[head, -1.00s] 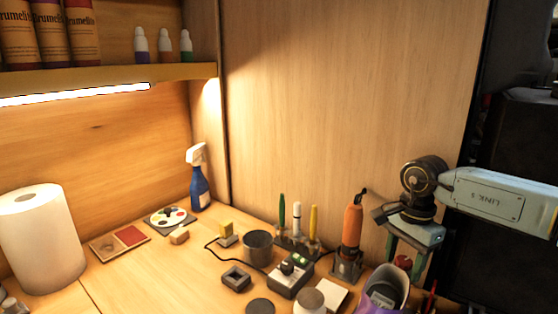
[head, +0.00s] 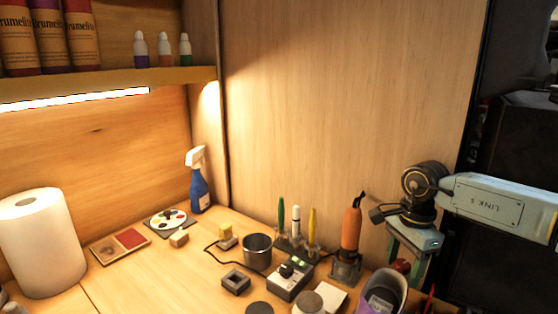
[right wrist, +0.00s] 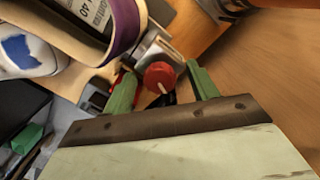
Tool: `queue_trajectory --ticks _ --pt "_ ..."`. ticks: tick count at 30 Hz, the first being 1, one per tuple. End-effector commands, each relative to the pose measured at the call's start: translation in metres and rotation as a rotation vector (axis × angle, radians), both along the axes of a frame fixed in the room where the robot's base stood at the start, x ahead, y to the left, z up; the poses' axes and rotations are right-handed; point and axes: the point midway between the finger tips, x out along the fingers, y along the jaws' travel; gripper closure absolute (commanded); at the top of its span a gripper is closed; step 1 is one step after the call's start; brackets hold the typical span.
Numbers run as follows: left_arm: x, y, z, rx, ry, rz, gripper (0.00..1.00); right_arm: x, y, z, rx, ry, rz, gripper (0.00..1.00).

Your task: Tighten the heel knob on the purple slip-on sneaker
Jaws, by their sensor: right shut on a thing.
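The purple slip-on sneaker (head: 370,305) stands at the lower right of the head view, cut off by the bottom edge. Part of it shows at the top left of the right wrist view, with a purple band (right wrist: 124,30) and a size label. The red heel knob (right wrist: 160,77) has a white line and sits on a grey block beside the shoe. My right gripper (right wrist: 159,72) has its green fingers on both sides of the knob and is shut on it. In the head view the knob (head: 402,265) shows small between the fingers. My left gripper is not in view.
An orange tool (head: 351,228) stands in a holder left of my right gripper. A control box (head: 289,280), a dark cup (head: 257,251) and upright brushes (head: 312,230) are farther left. A paper roll (head: 40,245) and a blue spray bottle (head: 198,188) stand at the left.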

Motion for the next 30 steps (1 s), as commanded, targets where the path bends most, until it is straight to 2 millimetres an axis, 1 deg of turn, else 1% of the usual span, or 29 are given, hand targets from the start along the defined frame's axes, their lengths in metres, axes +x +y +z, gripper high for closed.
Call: queue_trajectory --ticks 1,5,7,9,22,25,30 --pt "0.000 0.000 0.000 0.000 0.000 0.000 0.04 -0.002 0.006 -0.001 0.009 0.007 0.010 0.51" --pt "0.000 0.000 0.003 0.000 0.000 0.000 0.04 -0.002 0.007 0.003 0.009 0.005 0.012 0.51" --pt "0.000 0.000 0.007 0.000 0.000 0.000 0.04 -0.002 0.007 0.008 0.011 0.004 0.013 0.51" --pt "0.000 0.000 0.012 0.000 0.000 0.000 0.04 -0.001 0.007 0.015 0.011 0.003 0.013 0.56" --pt "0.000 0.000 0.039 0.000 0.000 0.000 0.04 0.000 0.003 0.049 0.004 0.000 0.007 0.56" --pt "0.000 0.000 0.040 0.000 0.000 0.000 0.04 0.000 0.002 0.052 0.004 0.000 0.007 0.56" --pt "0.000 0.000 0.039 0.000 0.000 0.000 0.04 0.000 0.002 0.051 0.003 -0.001 0.006 0.56"
